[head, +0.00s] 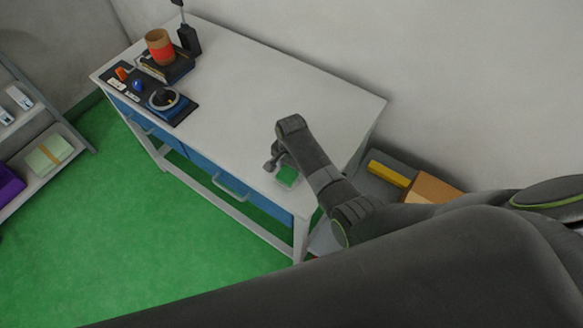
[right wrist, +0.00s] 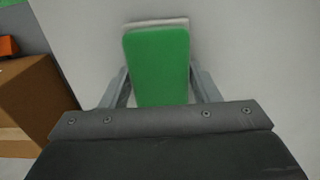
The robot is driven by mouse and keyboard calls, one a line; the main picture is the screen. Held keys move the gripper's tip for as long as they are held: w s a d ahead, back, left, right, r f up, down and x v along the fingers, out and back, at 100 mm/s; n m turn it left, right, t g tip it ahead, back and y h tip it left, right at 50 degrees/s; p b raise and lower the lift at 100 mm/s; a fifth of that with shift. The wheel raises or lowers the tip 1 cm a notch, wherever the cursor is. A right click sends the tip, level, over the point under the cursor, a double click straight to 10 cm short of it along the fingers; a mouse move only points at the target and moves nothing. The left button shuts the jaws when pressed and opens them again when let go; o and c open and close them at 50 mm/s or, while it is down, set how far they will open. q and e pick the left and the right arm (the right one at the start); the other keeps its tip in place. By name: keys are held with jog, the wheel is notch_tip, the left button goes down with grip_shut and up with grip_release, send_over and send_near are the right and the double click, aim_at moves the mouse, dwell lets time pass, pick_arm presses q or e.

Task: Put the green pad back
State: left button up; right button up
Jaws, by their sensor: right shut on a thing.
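The green pad (head: 287,176) shows at the front right part of the white table, just below my right gripper (head: 275,164). In the right wrist view the green pad (right wrist: 158,62) lies between the two fingers of my right gripper (right wrist: 160,90), which is shut on it. A pale edge shows behind the pad's far end. I cannot tell whether the pad touches the table top. My left gripper is not in view.
The white table (head: 270,90) has a wide bare top. At its far left are a dark mat (head: 181,113) with small items, an orange-red cup (head: 159,46) and a black stand (head: 189,39). A cardboard box (head: 432,188) and a yellow block (head: 389,173) lie beyond the right end.

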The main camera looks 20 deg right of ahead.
aim_at(291, 169)
jog(key=shift+f, duration=0.2)
jog(key=o, duration=1)
jog(key=shift+r, duration=0.1)
jog(key=shift+c, duration=0.2)
jog(key=shift+r, duration=0.15)
notch_tip(291, 169, up, 12)
